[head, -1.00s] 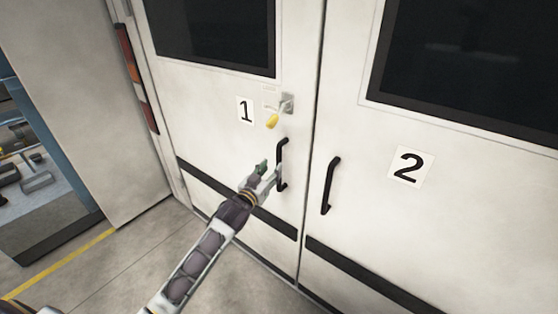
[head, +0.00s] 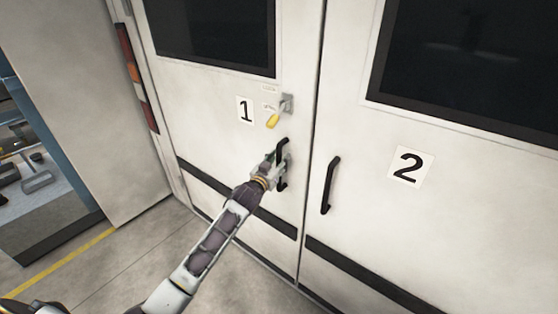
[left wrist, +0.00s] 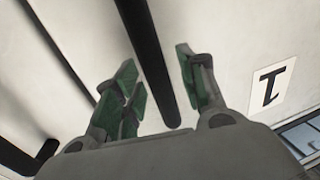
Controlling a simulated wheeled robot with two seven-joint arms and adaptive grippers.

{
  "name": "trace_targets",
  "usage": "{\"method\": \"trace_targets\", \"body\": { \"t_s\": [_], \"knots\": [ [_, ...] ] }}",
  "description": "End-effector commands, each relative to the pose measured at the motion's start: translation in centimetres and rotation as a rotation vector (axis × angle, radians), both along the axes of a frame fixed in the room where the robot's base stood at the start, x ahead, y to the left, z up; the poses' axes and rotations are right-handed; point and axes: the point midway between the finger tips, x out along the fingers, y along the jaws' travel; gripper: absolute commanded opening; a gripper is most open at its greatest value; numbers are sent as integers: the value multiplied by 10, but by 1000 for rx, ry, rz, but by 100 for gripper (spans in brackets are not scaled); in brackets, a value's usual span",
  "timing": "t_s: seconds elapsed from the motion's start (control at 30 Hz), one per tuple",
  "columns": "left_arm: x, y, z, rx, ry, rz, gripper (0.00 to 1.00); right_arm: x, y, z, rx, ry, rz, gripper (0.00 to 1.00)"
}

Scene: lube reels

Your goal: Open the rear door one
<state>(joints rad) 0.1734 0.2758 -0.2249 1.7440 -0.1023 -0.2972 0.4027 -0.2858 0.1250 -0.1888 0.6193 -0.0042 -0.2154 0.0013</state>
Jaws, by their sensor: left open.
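Rear door one (head: 220,130) is a white door marked with a "1" label (head: 246,111), and it looks shut against door two. Its black vertical handle (head: 282,149) is at its right side, partly hidden by my left gripper (head: 278,163). My right gripper is not in view.
Door two (head: 460,190) with its own black handle (head: 330,186) stands right of the seam. A grey-white panel (head: 60,100) stands at the left. The floor (head: 120,250) in front is clear, with a yellow line (head: 60,264).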

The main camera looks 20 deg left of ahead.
Motion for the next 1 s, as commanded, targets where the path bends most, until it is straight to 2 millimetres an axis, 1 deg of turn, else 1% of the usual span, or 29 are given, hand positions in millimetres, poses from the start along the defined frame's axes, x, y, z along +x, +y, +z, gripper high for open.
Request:
{"method": "trace_targets", "body": {
  "t_s": [0.37, 0.6, 0.67, 0.7, 1.0],
  "knots": [
    [2, 0, 0, 0, 1, 0, 41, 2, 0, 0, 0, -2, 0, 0],
    [2, 0, 0, 0, 1, 0, 10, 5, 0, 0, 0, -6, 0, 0],
    [2, 0, 0, 0, 1, 0, 2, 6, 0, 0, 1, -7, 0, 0],
    [2, 0, 0, 0, 1, 0, 0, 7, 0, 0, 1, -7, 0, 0],
    [1, 0, 0, 0, 1, -1, 0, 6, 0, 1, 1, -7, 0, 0]
  ]
}}
